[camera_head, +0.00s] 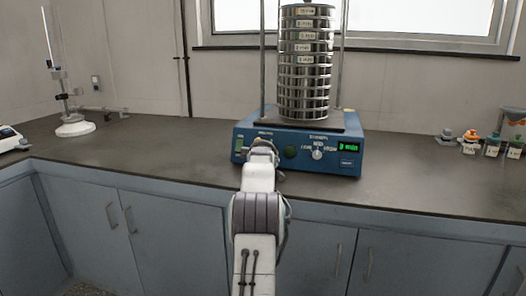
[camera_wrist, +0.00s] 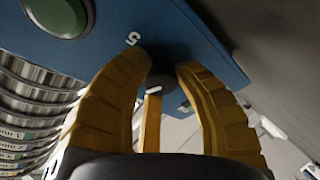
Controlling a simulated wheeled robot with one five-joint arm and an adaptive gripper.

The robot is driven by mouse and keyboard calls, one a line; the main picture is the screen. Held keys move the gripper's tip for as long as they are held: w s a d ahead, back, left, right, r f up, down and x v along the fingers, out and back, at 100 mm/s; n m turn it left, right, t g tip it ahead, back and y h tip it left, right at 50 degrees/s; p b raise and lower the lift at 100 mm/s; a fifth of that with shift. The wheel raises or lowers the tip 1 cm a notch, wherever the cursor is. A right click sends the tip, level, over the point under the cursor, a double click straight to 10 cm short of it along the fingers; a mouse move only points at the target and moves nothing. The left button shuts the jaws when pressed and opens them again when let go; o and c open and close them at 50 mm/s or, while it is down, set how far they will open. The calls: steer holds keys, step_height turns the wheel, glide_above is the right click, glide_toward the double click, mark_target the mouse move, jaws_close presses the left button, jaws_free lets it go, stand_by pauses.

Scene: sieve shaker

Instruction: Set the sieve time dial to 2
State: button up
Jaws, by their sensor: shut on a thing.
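The blue sieve shaker (camera_head: 352,169) stands on the counter with a stack of metal sieves (camera_head: 304,75) on top. My gripper (camera_head: 260,147) is at the left part of its front panel and hides the dial there in the head view. In the wrist view, my yellow fingers (camera_wrist: 160,70) are closed around a small dark dial (camera_wrist: 161,84). A white "5" shows beside it on the panel. The dial's pointer and the other numbers are hidden. A green display (camera_head: 348,147) at the panel's right shows a minutes reading, its digit too small to be sure of.
A stand with a white base (camera_head: 75,128) is at the left, and small labelled jars (camera_head: 470,142) are at the right. The counter between is clear.

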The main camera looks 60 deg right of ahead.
jaws_close()
steer(key=shift+r+n+p, duration=0.25)
steer(key=shift+n+p, duration=0.15)
steer(key=shift+p, duration=0.5)
steer(key=shift+w+f+n+p, duration=0.1)
steer(key=shift+f+n+p, duration=0.05)
steer(key=shift+n+p, duration=0.15)
steer(key=o, duration=0.7)
jaws_free()
steer(key=shift+f, duration=0.1)
steer(key=shift+a, duration=0.15)
steer(key=shift+v, duration=5.85)
